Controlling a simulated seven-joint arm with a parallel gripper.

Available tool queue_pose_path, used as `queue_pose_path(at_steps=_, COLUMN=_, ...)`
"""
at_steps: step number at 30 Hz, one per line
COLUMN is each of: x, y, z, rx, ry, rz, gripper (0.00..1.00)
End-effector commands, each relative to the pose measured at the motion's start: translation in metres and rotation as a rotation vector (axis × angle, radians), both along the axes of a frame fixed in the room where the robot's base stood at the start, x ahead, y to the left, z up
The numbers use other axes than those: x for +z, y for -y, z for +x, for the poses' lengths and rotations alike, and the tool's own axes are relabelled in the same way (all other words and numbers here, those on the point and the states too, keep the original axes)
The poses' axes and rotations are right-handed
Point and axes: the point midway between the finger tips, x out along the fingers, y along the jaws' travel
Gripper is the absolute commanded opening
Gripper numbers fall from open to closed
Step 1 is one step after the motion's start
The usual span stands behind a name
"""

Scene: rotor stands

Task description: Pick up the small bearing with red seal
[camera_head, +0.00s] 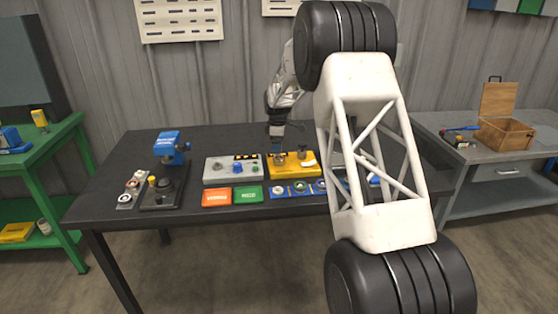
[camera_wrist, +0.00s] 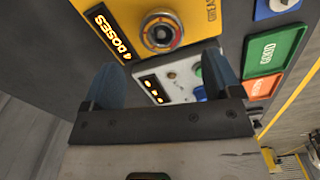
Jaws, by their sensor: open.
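A narrow grey holder (camera_head: 132,190) at the left of the dark table carries several small round parts. One of them looks reddish (camera_head: 131,184) in the head view, but it is too small to tell whether it is the bearing with red seal. My gripper (camera_head: 277,148) is above the yellow unit (camera_head: 292,170), right of that holder. In the wrist view my gripper (camera_wrist: 163,70) has its two blue fingers spread with nothing between them. Beyond them is the yellow unit with a round metal socket (camera_wrist: 161,33) ringed in red and a display reading "4 DOSES".
A black stand with a blue top (camera_head: 170,150) stands by the holder. A grey control box (camera_head: 215,177), orange (camera_head: 216,197) and green (camera_head: 249,195) labelled pads, and a blue strip (camera_head: 290,190) with round parts are at the table's middle. My arm hides the table's right side.

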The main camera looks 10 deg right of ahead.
Motion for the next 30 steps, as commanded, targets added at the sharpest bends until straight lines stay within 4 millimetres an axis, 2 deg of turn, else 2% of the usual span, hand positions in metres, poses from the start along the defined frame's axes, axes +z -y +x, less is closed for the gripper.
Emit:
queue_pose_path(at_steps=10, x=-0.004, y=0.0, z=-0.001, rx=0.0, ry=-0.001, rz=0.0, gripper=0.84)
queue_pose_path(at_steps=24, x=-0.049, y=0.004, z=-0.004, rx=0.0, ry=-0.001, rz=0.0, gripper=0.84)
queue_pose_path(at_steps=30, x=-0.052, y=0.004, z=-0.004, rx=0.0, ry=0.0, rz=0.0, gripper=0.84)
